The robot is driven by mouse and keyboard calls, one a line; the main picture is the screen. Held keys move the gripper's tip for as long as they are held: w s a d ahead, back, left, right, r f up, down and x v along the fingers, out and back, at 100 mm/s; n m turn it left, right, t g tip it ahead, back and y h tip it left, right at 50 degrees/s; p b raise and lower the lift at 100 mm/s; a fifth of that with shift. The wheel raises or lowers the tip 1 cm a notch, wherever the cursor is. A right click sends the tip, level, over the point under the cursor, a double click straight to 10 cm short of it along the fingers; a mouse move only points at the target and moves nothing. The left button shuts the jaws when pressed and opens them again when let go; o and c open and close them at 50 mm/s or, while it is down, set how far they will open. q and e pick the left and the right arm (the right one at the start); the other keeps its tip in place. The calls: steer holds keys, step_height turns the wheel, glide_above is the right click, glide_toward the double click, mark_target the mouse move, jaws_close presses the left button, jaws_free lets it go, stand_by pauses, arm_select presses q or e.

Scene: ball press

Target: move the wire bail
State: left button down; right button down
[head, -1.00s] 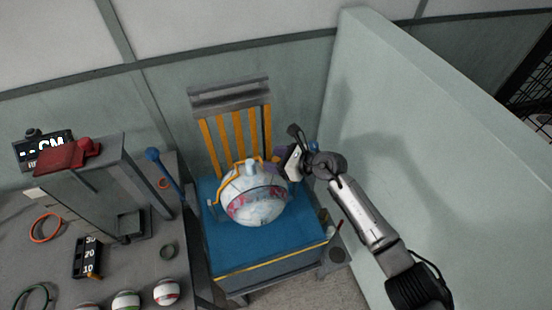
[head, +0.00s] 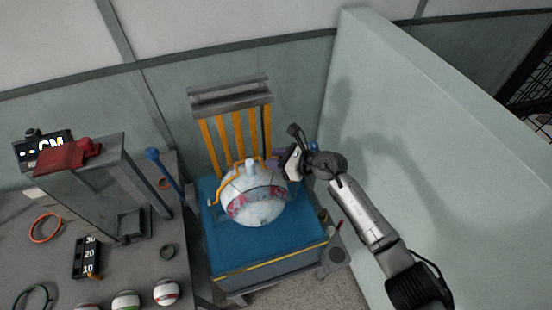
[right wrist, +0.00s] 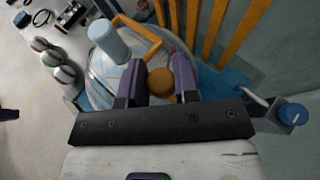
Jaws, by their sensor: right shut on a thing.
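The wire bail is an orange bent rod (head: 221,187) over the left side of a round, clear-and-white ball-shaped vessel (head: 258,207) on a blue-topped seat. In the right wrist view the bail (right wrist: 143,30) runs across the vessel's top, past a pale blue-grey cylinder (right wrist: 108,40). My right gripper (head: 277,161) is at the vessel's upper right. In the right wrist view its two purple fingers (right wrist: 159,74) flank an orange-brown rounded end of the bail and are shut on it. The fingers partly hide the bail there. My left gripper does not show.
The blue seat (head: 240,245) has a slatted orange back (head: 238,130) close behind the vessel. A pale green wall (head: 430,140) stands right of my arm. At left, a grey table (head: 50,265) holds a press frame (head: 90,190), rings and striped balls (head: 166,292).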

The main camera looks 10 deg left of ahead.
steer(key=shift+w+a+f+h+b, duration=0.1)
steer(key=shift+w+a+h+b, duration=0.2)
steer(key=shift+w, duration=0.35)
steer(key=w+g+b, duration=0.1)
steer(key=b, duration=0.1)
steer(key=w+a+f+m+h+b, duration=0.1)
steer(key=w+g+b, duration=0.1)
steer(key=b, duration=0.1)
steer(key=shift+w+a+f+m+g+h+b, duration=0.2)
steer(key=shift+a+f+m+g+h+b, duration=0.1)
steer(key=shift+f+m, duration=0.1)
steer(key=b, duration=0.2)
steer(key=w+f+b, duration=0.1)
steer(key=b, duration=0.2)
steer(key=shift+w+a, duration=0.3)
steer(key=shift+w+a+b, duration=0.15)
steer(key=shift+w+b, duration=0.15)
steer(key=shift+b, duration=0.45)
steer(key=shift+w, duration=0.1)
steer(key=shift+r, duration=0.1)
